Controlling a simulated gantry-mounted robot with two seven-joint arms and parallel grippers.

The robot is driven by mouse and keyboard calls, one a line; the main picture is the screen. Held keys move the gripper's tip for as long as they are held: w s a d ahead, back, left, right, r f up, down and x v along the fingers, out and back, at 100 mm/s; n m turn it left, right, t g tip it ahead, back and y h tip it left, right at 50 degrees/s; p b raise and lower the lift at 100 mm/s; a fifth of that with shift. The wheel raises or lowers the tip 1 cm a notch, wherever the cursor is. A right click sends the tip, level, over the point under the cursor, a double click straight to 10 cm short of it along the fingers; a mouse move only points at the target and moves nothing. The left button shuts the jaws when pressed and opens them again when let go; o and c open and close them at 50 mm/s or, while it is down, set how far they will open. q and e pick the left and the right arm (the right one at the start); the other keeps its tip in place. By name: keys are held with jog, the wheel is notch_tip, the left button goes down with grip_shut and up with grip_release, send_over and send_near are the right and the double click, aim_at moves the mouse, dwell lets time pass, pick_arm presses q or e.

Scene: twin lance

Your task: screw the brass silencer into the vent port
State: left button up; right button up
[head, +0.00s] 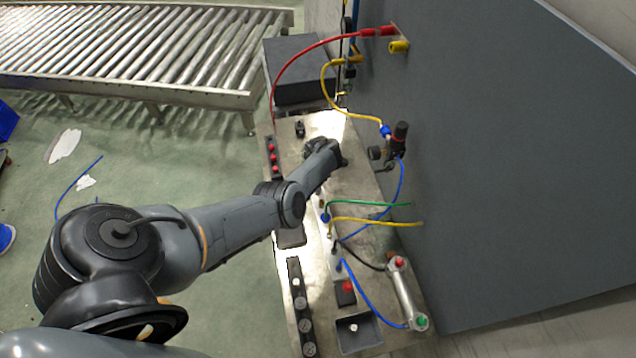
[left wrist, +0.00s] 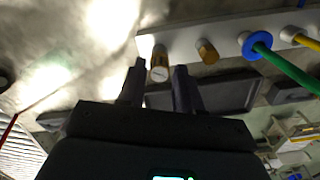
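In the left wrist view, a pale manifold block (left wrist: 228,32) carries a row of fittings. A brass cylinder with a pale end face (left wrist: 159,64) stands at its left end. A second, darker brass fitting (left wrist: 207,52) sits to its right. I cannot tell for sure which is the silencer, nor see the vent port's thread. My left gripper (left wrist: 160,74) has its fingers on either side of the pale-ended cylinder, with a visible gap on each side. In the head view my left arm reaches over the bench and its fingertips are hidden. My right gripper is not in view.
A blue-collared fitting with a green tube (left wrist: 257,44) and a yellow tube (left wrist: 303,39) lie right of the brass fittings. In the head view, a silver cylinder (head: 403,292), a dark tray (head: 358,333) and a regulator (head: 397,140) are nearby. A grey panel (head: 510,160) bounds the right.

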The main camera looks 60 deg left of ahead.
pick_arm(q)
grip_shut()
jog(key=m+p, duration=0.1)
jog(key=m, duration=0.2)
jog(key=shift+s+r+p, duration=0.15)
jog(key=shift+p, duration=0.15)
jog(key=m, duration=0.2)
jog(key=shift+m+p, duration=0.3)
jog(key=shift+p, duration=0.1)
jog(key=m+p, duration=0.1)
jog(key=m, duration=0.4)
jog(key=shift+a+m, duration=0.1)
jog(key=shift+m, duration=0.3)
jog(key=m+p, duration=0.1)
jog(key=m, duration=0.4)
jog(key=shift+m, duration=0.4)
jog(key=m, duration=0.4)
jog(key=shift+f+m, duration=0.25)
jog(key=shift+m, duration=0.15)
jog(key=m, duration=0.3)
jog(key=shift+o, duration=0.9)
grip_release()
